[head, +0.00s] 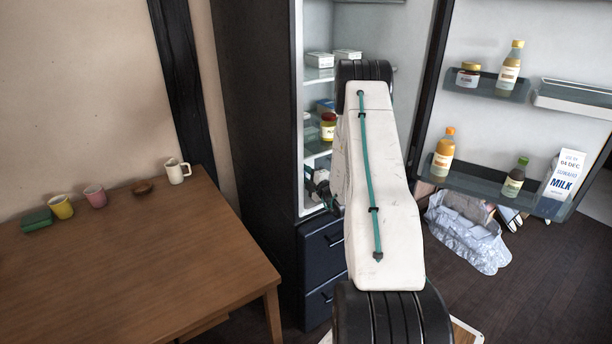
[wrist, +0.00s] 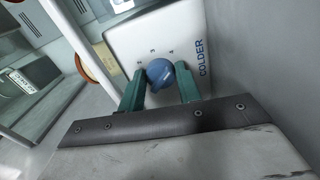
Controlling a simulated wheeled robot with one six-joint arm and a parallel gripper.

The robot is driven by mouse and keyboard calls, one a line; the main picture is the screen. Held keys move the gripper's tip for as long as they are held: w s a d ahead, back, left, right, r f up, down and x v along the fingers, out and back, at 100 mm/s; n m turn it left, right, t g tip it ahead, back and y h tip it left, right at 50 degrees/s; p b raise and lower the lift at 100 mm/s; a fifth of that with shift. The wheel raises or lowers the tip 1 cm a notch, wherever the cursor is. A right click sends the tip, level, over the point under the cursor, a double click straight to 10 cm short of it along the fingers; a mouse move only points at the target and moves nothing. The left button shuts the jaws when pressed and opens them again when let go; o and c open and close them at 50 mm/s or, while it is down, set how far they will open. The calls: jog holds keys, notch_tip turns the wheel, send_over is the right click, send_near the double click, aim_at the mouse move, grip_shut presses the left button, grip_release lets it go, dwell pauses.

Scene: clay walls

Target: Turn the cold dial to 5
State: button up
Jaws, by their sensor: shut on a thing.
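The cold dial (wrist: 160,74) is a round blue knob on a white box (wrist: 178,32) inside the fridge, seen in the wrist view. Small numbers, among them 3 and 4, and the word COLDER are printed around it. My gripper (wrist: 160,82) has a green finger on each side of the dial and is shut on it. A lighter mark shows on the knob, but I cannot tell which number it points to. In the head view my arm hides the dial and most of the gripper; only part of the gripper (head: 318,186) shows at the fridge opening.
The open fridge door (head: 500,110) stands at right, holding bottles and a milk carton (head: 566,174). Shelves with jars and boxes (head: 320,60) are left of my arm. A wooden table (head: 130,262) with cups stands at left. A crumpled pale bag (head: 466,236) lies below the door.

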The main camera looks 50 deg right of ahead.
jog(key=shift+d, duration=0.1)
dwell(0.3)
jog(key=o, duration=0.9)
jog(key=shift+o, duration=0.2)
jog(key=shift+v, duration=3.95)
